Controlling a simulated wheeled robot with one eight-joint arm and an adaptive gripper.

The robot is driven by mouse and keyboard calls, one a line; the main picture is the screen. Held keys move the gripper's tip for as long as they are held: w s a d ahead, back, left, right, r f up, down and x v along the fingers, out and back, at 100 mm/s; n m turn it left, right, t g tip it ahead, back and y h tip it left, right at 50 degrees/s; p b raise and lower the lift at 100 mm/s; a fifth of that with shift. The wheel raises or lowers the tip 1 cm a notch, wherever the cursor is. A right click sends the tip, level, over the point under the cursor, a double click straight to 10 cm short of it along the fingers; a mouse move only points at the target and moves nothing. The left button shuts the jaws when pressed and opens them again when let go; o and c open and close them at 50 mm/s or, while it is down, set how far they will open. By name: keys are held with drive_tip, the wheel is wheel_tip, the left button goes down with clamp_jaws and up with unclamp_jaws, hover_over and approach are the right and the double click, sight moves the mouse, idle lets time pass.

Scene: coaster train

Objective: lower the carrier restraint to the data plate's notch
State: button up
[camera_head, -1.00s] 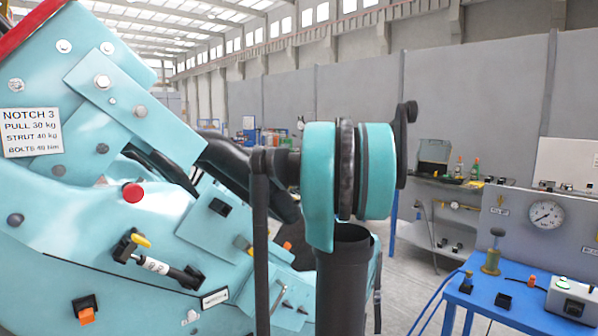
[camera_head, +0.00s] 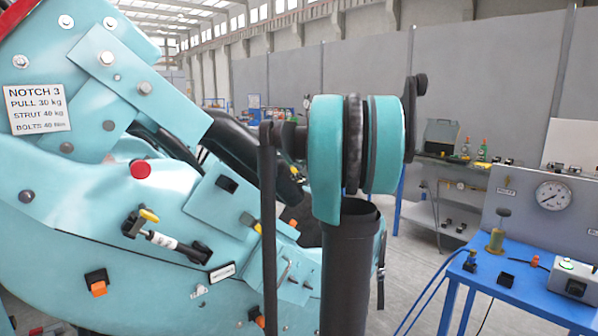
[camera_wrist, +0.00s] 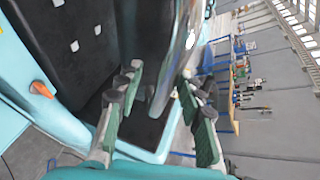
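The teal carrier (camera_head: 90,235) fills the left of the head view. Its white data plate (camera_head: 36,107) reads NOTCH 3, PULL 30 kg, STRUT 40 kg, with a bolts line below. A dark padded bar, seemingly the restraint (camera_head: 232,136), runs down to the right from the teal bracket and passes behind my arm. My gripper is hidden in the head view. In the wrist view my gripper (camera_wrist: 158,82) is open, its green-padded fingers apart. A dark surface and a blurred grey bar (camera_wrist: 178,55) show between and beyond the fingertips; contact cannot be told.
A red knob (camera_head: 141,169) and a strut with a yellow end (camera_head: 165,240) sit on the carrier's side. A blue bench (camera_head: 487,275) with a gauge panel (camera_head: 553,196) stands at the right. Grey floor shows between carrier and bench.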

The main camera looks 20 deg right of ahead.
drive_tip(key=v, duration=1.2)
idle(0.3)
